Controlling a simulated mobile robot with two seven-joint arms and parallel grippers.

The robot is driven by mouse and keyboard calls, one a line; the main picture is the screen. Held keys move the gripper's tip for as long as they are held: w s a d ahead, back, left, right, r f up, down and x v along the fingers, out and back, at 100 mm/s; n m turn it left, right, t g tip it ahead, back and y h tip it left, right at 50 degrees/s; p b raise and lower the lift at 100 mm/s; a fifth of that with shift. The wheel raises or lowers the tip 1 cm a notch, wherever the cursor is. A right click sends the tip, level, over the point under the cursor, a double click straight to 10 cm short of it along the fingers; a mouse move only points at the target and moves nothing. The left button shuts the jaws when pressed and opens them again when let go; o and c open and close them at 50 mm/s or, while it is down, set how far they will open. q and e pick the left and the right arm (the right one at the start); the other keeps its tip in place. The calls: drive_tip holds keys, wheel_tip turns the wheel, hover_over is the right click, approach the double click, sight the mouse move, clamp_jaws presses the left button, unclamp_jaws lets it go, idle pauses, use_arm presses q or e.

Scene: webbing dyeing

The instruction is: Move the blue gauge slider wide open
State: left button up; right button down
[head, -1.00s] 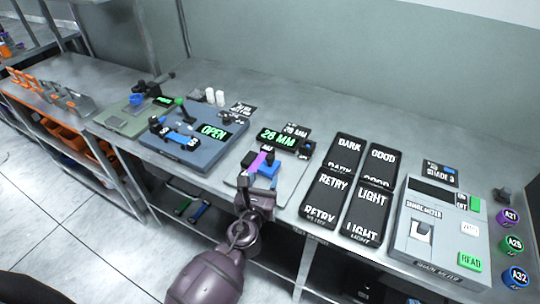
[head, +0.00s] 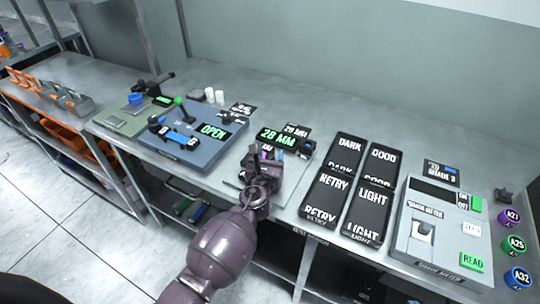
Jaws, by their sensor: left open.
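The width gauge has a display (head: 277,140) reading 28 MM in green and a pale base plate (head: 287,189) near the front edge of the bench. My left gripper (head: 262,165) is over the gauge and covers most of it. Its jaws are open. The blue slider is hidden behind the gripper, so I cannot tell whether the jaws touch it. A small bit of purple (head: 267,149) shows just beyond the gripper. My right gripper is not in view.
Right of the gauge are dark trays (head: 325,195) labelled DARK, GOOD, RETRY and LIGHT, then a shade meter (head: 405,245). The bench behind is mostly clear.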

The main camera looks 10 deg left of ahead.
use_arm(q)
clamp_jaws()
drive_tip(key=shift+s+d, duration=0.2)
drive_tip(key=shift+d, duration=0.55)
drive_tip(key=shift+s+d, duration=0.25)
drive_tip(key=shift+d, duration=0.45)
drive_tip(key=shift+s+d, duration=0.2)
drive_tip(key=shift+d, duration=0.55)
unclamp_jaws()
drive_tip(key=shift+d, duration=0.15)
drive_tip(key=shift+s, duration=0.1)
drive_tip(key=s, duration=1)
drive_tip(key=shift+s+a, duration=0.2)
drive_tip(key=shift+s, duration=0.15)
